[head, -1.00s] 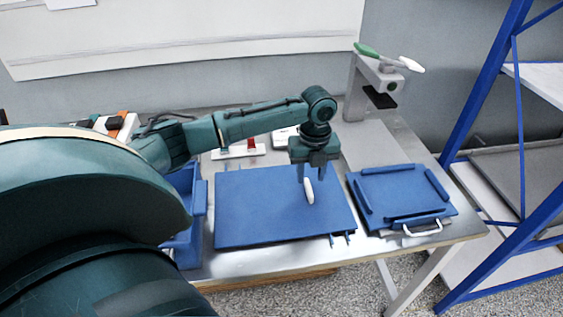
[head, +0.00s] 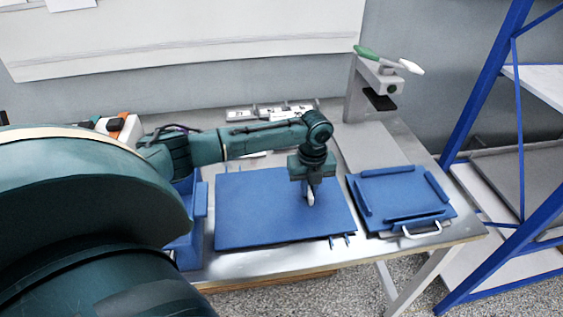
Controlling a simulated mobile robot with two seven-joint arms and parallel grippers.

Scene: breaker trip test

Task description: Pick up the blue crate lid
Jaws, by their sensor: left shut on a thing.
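The blue crate lid (head: 255,208) is a flat blue panel lying level in the middle of the metal table, with two small tabs at its front right edge. A white upright handle (head: 310,198) stands on its right half. My left gripper (head: 310,186) points down from above and is shut on this handle, hiding its upper part. The lid shows no visible lift. My right gripper is not in view.
A blue crate (head: 200,198) stands left of the lid, partly behind my arm. A blue tray with raised bars (head: 402,192) and a white front handle lies close on the right. A grey stand (head: 358,88) with a green-and-white lever rises behind. A blue-framed shelf (head: 487,85) is at far right.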

